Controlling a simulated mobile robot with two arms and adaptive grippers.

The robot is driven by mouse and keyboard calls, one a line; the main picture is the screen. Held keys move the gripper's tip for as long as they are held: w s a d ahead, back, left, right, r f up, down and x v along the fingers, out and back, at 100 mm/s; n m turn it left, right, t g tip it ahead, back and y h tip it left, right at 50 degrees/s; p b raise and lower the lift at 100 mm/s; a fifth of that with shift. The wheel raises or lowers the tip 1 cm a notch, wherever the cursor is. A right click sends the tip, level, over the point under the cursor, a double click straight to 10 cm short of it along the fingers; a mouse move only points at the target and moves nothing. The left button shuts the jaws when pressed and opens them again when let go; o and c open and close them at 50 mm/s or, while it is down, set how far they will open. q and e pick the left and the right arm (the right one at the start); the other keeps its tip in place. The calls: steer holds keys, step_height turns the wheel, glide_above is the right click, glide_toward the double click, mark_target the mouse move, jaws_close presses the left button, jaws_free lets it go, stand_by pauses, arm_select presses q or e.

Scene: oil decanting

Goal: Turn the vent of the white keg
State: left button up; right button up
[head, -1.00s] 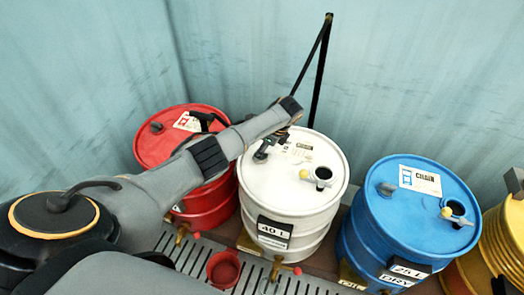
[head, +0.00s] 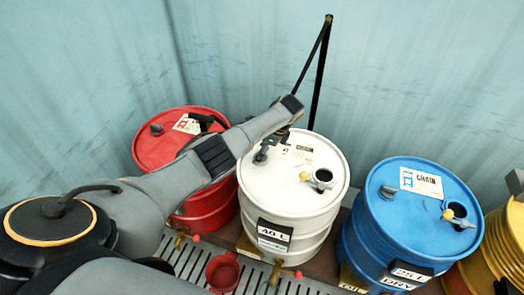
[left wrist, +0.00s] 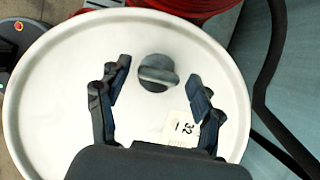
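In the left wrist view the vent (left wrist: 157,72) is a round knob with a raised bar. My left gripper (left wrist: 159,74) is open over the lid, one finger on each side of the vent, with clear gaps to it. In the head view the left gripper (head: 270,144) reaches down above the lid. My right gripper is not in view.
A red keg (head: 205,205) stands left and a blue keg (head: 390,235) right, with a yellow keg (head: 500,245) beyond. A red cup (head: 222,272) stands on the grating. A black pole stands behind.

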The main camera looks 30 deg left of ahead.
arm_select(q)
steer(key=shift+d+r, duration=0.1)
steer(key=v, duration=1.1)
steer(key=shift+r, duration=0.4)
steer(key=shift+d, duration=0.1)
